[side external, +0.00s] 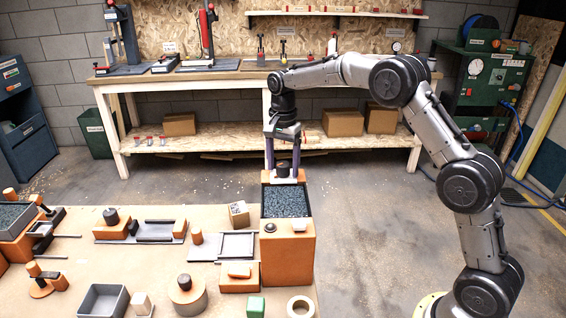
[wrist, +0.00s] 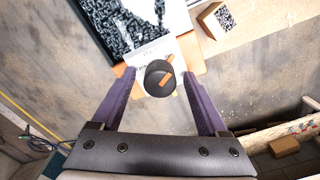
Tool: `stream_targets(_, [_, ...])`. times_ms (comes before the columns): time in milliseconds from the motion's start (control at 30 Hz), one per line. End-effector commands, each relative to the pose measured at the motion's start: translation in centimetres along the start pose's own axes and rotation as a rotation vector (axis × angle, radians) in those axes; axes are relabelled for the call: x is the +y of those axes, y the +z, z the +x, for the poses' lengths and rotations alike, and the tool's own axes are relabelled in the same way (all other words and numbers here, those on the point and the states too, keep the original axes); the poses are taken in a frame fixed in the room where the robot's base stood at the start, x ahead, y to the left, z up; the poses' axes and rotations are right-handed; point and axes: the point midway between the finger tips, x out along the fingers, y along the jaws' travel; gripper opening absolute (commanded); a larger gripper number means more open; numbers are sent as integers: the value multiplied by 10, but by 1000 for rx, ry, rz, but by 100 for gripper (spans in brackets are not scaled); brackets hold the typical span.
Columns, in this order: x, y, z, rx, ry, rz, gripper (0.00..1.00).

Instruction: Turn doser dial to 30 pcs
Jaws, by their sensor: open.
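The doser (side external: 287,245) is an orange box with an open hopper of dark granules (side external: 286,202) at the near table's back right corner. Its dial is a round black knob (wrist: 154,70) with an orange pointer stripe, on a pale plate (wrist: 180,48) at the hopper's end. The stripe slants in the wrist view; the plate's markings are too small to read. The dial also shows in the side view (side external: 283,168). My gripper (side external: 283,177) points down, open, with one purple finger on each side of the dial. In the wrist view (wrist: 158,74) gaps show between both fingers and the knob.
A small cardboard box with a code label (side external: 239,214) stands left of the doser; it also shows in the wrist view (wrist: 219,21). A grey tray (side external: 236,246) and several knobbed fixtures lie further left. A workbench (side external: 200,82) stands behind, across open floor.

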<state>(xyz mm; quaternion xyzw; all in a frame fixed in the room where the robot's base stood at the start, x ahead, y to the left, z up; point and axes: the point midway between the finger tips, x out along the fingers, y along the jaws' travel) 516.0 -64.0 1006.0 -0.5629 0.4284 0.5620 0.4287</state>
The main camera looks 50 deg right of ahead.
Motion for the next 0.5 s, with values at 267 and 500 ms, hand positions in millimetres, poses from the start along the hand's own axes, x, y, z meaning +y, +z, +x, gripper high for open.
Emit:
stream_targets(267, [-1, 0, -25, 2, -4, 0, 77])
stream_targets(500, [-1, 0, -77, 2, -5, 0, 77])
